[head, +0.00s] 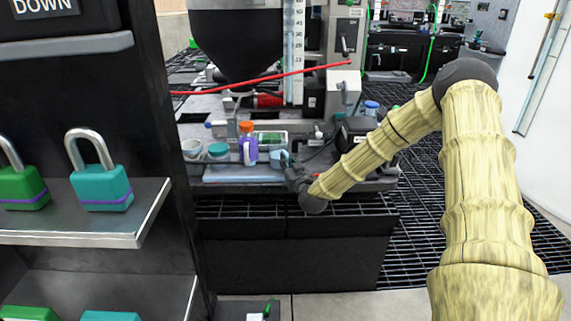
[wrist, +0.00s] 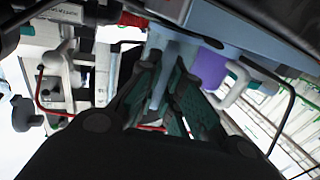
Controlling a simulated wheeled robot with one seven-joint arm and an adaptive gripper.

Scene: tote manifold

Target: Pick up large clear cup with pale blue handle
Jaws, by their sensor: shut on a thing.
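The cup (head: 278,159) with the pale blue handle shows small in the head view, on or just above the cluttered bench, right of a purple bottle. My gripper (head: 295,172) is beside it, on its right. In the wrist view, the dark green finger pads of my gripper (wrist: 168,98) are closed around a pale blue strip, which looks like the cup's handle (wrist: 166,75). The clear body of the cup is hard to make out there. I cannot tell whether the cup touches the bench.
A purple bottle with an orange cap (head: 247,148) stands close left of the cup. A teal-lidded jar (head: 218,151) is further left, and a blue-lidded container (head: 371,108) is behind right. Machine parts crowd the bench's back. A dark shelf with padlocks (head: 101,187) fills the left.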

